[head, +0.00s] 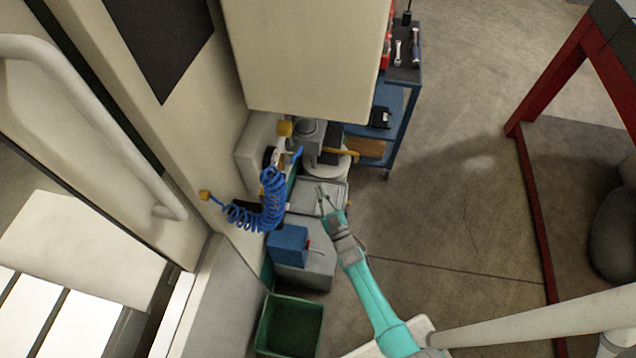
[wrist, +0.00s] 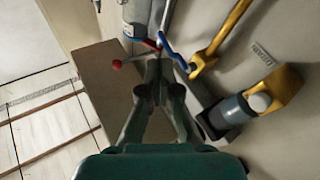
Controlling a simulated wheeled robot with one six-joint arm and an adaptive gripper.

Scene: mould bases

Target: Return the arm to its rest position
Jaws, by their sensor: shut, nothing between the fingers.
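My gripper (head: 324,196) is at the end of my teal arm, which reaches up and left from the lower right of the head view. It is over a grey tray-like surface (head: 310,190) beside the machine. In the wrist view, my gripper (wrist: 159,68) points up the picture, with its fingers shut and nothing between them. A red-knobbed lever (wrist: 117,64) and a blue handle (wrist: 173,52) appear near the fingertips. I cannot tell whether the fingers touch them.
A coiled blue hose (head: 268,207) hangs left of my gripper. A blue box (head: 288,245) and a green bin (head: 290,326) are below it. A blue tool cart (head: 402,110) stands beyond the machine. A red frame (head: 535,190) is right. Open floor (head: 450,200) lies between.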

